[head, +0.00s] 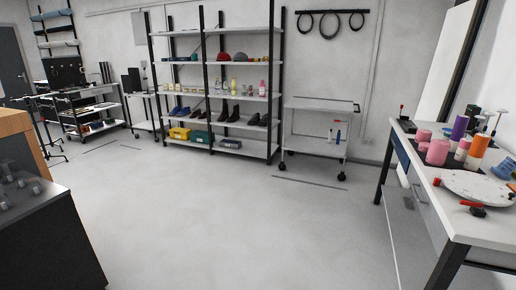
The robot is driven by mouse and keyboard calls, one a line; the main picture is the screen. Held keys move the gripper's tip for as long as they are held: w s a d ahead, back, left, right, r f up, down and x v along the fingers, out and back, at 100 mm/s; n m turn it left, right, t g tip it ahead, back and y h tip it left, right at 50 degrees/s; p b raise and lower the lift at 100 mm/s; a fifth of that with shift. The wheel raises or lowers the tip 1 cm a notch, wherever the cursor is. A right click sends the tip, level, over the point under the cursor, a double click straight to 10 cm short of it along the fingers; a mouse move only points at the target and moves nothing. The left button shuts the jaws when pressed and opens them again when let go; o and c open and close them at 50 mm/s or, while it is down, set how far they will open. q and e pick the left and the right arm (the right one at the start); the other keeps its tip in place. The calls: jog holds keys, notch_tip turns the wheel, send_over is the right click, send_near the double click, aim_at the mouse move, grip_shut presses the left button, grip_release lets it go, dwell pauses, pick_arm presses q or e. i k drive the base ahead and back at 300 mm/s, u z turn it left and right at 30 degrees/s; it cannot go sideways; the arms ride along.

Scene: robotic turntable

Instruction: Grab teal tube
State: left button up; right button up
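No tube that is clearly teal shows in the head view. A blue piece (503,168) sits at the right side of the workbench (495,232), partly cut by the picture edge; I cannot tell its exact shape. Pink cylinders (437,152), a purple cylinder (459,128) and an orange cylinder (479,146) stand upright together on the bench. A white round disc (468,184), perhaps the turntable, lies in front of them. Neither of my grippers is in view.
A red-handled tool (473,206) lies at the disc's front edge. A small wheeled cart (318,104) and tall shelves (222,95) stand at the back. A dark-sided cabinet (50,235) is at the left. The grey floor (240,220) between is clear.

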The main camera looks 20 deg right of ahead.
aim_at(446, 137)
jog(key=z, duration=0.8)
jog(key=i, duration=1.2)
jog(key=z, duration=1.2)
jog(key=i, duration=0.3)
jog(key=z, duration=0.2)
